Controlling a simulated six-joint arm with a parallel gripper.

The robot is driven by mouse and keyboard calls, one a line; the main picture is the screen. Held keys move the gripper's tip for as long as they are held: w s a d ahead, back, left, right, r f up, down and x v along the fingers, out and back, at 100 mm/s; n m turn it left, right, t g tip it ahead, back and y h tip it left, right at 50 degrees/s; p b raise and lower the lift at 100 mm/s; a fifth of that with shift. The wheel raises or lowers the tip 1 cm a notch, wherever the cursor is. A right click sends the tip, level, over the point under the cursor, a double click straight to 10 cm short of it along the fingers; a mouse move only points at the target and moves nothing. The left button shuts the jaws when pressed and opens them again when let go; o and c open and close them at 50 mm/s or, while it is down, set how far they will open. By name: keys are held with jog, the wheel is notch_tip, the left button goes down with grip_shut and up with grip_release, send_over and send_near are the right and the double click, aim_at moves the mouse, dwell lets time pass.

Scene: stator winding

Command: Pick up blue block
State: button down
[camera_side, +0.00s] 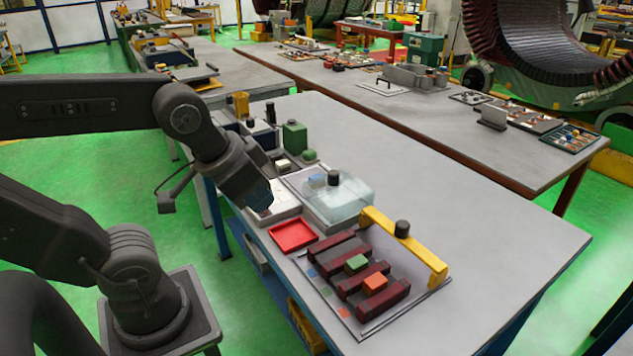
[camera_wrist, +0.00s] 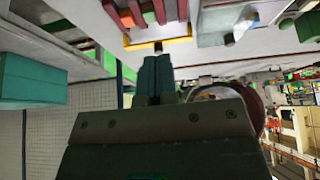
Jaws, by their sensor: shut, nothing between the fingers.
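A light blue block (camera_side: 317,181) sits at the left end of a clear cover (camera_side: 343,201) with a black knob, and seems to be seen through it. I cannot pick it out in the wrist view. My gripper (camera_wrist: 157,65) shows in the wrist view with its two dark fingers together and nothing between them. In the side view the end of my arm (camera_side: 258,192) is left of the clear cover, apart from the blue block. The fingertips are hard to make out there.
A red tray (camera_side: 293,235) lies in front of the cover. A fixture with dark red bars (camera_side: 333,248) holds a green block (camera_side: 356,263) and an orange block (camera_side: 375,282). A yellow bar (camera_side: 432,261) with a black knob stands behind them. The table's right side is clear.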

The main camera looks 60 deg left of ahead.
jog(key=c, duration=1.8)
grip_release()
jog(key=shift+c, duration=0.2)
jog(key=o, duration=1.4)
jog(key=shift+c, duration=0.2)
jog(key=w+a+r+n+g+y, duration=0.1)
jog(key=w+a+n+g, duration=0.1)
jog(key=w+a+n, duration=0.6)
jog(key=w+a+r+n+g, duration=0.1)
jog(key=w+a+n, duration=0.25)
jog(key=w, duration=0.75)
jog(key=w+a+f+n+g, duration=0.3)
jog(key=w+a+f+n, duration=0.4)
jog(key=a, duration=0.6)
jog(key=shift+m, duration=0.25)
jog(key=f, duration=0.5)
jog(key=w+a+f, duration=0.1)
jog(key=f, duration=0.2)
jog(key=shift+w+f, duration=0.1)
jog(key=shift+f, duration=0.25)
jog(key=shift+a+f, duration=0.15)
jog(key=shift+f, duration=1.4)
jog(key=shift+a+f, duration=0.15)
jog(key=shift+f, duration=1.4)
